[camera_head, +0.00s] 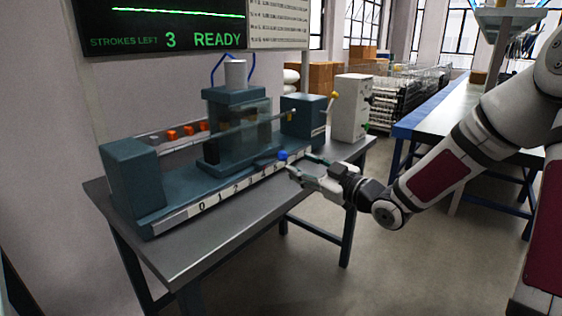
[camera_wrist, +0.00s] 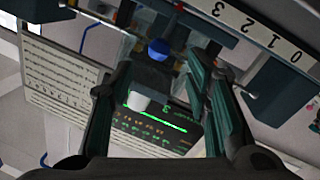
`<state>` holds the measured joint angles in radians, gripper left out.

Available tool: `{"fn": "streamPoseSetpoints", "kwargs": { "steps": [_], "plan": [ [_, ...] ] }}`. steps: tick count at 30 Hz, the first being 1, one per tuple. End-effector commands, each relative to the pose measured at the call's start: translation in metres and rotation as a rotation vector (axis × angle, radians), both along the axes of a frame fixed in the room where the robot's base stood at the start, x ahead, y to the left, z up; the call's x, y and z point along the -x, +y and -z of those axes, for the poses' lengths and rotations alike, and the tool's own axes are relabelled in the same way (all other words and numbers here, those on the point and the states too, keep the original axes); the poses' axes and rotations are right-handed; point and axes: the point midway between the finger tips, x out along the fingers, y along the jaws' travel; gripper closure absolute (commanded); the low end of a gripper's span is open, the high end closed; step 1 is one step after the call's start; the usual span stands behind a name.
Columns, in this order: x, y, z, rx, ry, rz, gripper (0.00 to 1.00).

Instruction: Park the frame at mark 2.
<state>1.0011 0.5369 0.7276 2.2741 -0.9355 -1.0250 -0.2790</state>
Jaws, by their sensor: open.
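The frame (camera_head: 236,118) is a teal carriage with a clear box and a white cylinder (camera_head: 235,73) on top. It stands upright mid-rail on the teal bench unit. Its blue knob (camera_head: 282,155) sticks out at the front, near the 4 end of the numbered strip (camera_head: 222,194). Which mark the frame lines up with I cannot tell. My gripper (camera_head: 296,172) is open and empty, just right of and below the knob. In the wrist view the blue knob (camera_wrist: 158,49) shows between the open fingers of my gripper (camera_wrist: 158,65), apart from both; the strip's 0 to 3 are readable.
The unit stands on a grey table (camera_head: 180,250). Orange pieces (camera_head: 188,130) sit in a row behind the rail. The screen (camera_head: 160,25) reads 3 strokes left, READY. Floor in front is clear.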

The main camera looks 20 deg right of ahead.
Motion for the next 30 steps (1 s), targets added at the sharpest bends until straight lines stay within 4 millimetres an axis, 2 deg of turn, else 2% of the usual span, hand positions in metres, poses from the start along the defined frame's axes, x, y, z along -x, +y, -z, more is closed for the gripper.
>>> {"fn": "streamPoseSetpoints", "kwargs": {
  "steps": [6,12,18,26,27,30],
  "plan": [
    [-0.039,0.02,0.002,-0.001,-0.001,-0.002,0.56],
    [-0.065,0.034,0.001,-0.001,0.0,0.0,0.56],
    [-0.076,0.039,0.0,0.0,0.001,0.0,0.56],
    [-0.077,0.039,0.0,0.001,0.002,0.001,0.56],
    [-0.077,0.039,0.0,0.001,0.002,0.001,0.58],
    [-0.077,0.039,0.0,0.001,0.001,0.002,0.81]
  ]
}}
